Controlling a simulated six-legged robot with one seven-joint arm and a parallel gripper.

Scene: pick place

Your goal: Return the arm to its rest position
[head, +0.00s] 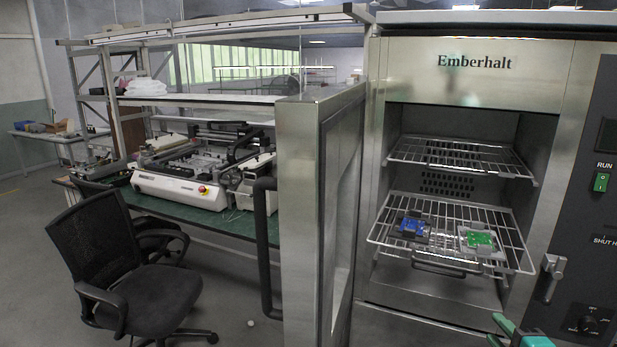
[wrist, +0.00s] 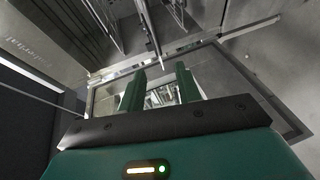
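My gripper (wrist: 159,82) shows in the wrist view with its two green fingers apart and nothing between them. In the head view only a green part of my gripper (head: 508,328) shows at the bottom edge, low in front of the oven's right side. The oven (head: 475,60), labelled Emberhalt, stands open at the right. On its pulled-out lower rack (head: 455,208) lie a blue board (head: 411,228) and, to its right, a green board (head: 480,239) on a grey holder. The gripper is apart from both boards.
The open oven door (head: 300,200) stands to the left of the chamber, with a black handle (head: 264,240). The upper rack (head: 460,157) is empty. A control panel (head: 595,230) is at the far right. An office chair (head: 115,255) and a bench with a white machine (head: 180,187) stand left.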

